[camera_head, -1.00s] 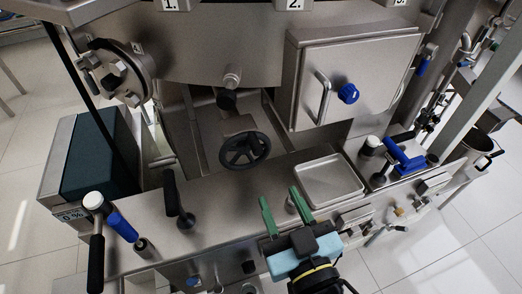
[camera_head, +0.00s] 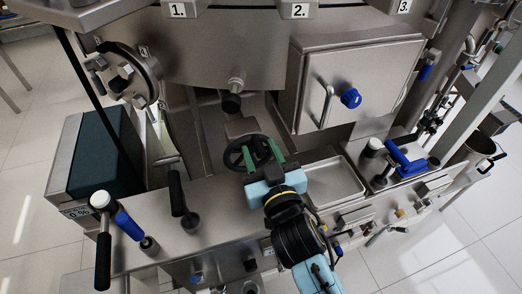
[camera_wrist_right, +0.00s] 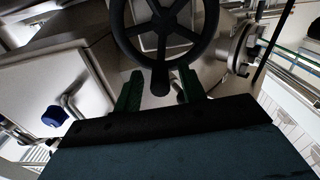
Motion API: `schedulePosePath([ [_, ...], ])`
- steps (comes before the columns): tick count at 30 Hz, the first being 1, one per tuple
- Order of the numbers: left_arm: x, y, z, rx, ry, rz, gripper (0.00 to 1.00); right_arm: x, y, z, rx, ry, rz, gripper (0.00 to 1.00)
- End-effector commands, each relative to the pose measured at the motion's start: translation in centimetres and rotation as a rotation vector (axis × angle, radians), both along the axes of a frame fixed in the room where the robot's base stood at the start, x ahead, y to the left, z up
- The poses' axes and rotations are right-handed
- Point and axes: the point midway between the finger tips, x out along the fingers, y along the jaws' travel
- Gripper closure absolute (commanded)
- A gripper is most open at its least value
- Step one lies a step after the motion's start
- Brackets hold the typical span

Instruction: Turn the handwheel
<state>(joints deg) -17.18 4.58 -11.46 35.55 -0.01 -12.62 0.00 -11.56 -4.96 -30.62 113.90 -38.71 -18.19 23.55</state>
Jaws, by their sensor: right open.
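The handwheel (camera_head: 240,152) is a black spoked wheel in the middle of the steel machine. It also shows large at the top of the right wrist view (camera_wrist_right: 162,32). My right gripper (camera_head: 262,152) is at the wheel's right front rim in the head view, with its green fingers open. My left gripper is not in view.
A shallow steel tray (camera_head: 335,180) lies right of my gripper. A steel box with a blue knob (camera_head: 351,98) is behind to the right.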

Motion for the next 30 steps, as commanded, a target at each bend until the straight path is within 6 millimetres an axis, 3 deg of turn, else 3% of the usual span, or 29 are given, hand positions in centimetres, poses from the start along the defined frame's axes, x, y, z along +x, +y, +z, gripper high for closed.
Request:
schedulePosePath([
  [7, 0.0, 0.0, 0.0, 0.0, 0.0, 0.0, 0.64, 0.1, 0.0, 0.0, 0.0, 0.0, 0.0, 0.59],
  [17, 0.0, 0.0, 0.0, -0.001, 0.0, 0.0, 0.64, 0.1, 0.0, 0.0, -0.001, -0.001, 0.0, 1.0],
  [30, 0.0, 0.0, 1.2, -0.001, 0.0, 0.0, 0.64, -0.3, 1.2, 0.3, -0.231, -0.076, -0.001, 1.0],
])
